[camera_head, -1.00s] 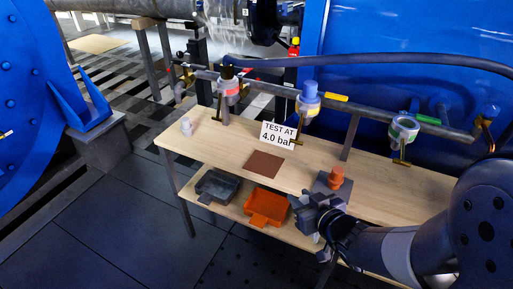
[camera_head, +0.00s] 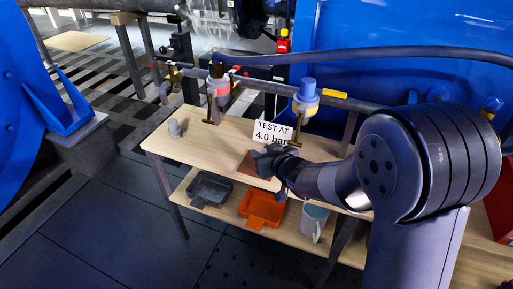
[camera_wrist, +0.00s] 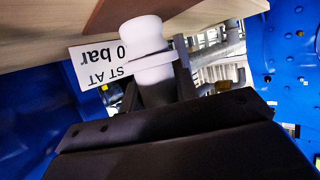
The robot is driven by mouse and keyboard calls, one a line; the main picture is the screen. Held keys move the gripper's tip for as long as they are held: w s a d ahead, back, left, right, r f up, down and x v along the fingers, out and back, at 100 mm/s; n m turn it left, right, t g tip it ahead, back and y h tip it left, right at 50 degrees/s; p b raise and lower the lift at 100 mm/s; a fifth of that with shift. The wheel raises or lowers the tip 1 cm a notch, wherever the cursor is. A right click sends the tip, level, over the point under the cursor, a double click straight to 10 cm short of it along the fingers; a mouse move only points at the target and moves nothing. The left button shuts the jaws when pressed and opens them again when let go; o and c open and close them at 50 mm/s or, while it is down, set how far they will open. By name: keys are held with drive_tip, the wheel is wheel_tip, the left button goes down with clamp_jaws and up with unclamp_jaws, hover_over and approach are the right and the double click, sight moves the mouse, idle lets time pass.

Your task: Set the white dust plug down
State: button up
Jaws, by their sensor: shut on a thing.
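The white dust plug (camera_wrist: 146,42) is between the two fingers of my gripper (camera_wrist: 157,78) in the wrist view, with its wide rounded end beyond the fingertips. A brown square mat (camera_wrist: 150,10) lies on the bench close to that end; I cannot tell whether they touch. In the head view my gripper (camera_head: 268,160) is over the brown mat (camera_head: 246,164), just in front of the "TEST AT 4.0 bar" sign (camera_head: 272,133). The plug is hidden there by the gripper.
A pale grey fitting (camera_head: 176,128) stands at the bench's left end. Valves with a red-banded (camera_head: 218,86) and a blue-topped fitting (camera_head: 306,96) line the pipe behind.

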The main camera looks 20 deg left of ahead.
drive_tip(key=w+a, duration=0.3)
drive_tip(key=shift+a, duration=0.1)
drive_tip(key=shift+f+b, duration=0.35)
drive_tip(key=shift+f, duration=0.35)
drive_tip(key=shift+f, duration=0.2)
drive_tip(key=o, duration=1)
drive_tip(key=shift+o, duration=0.2)
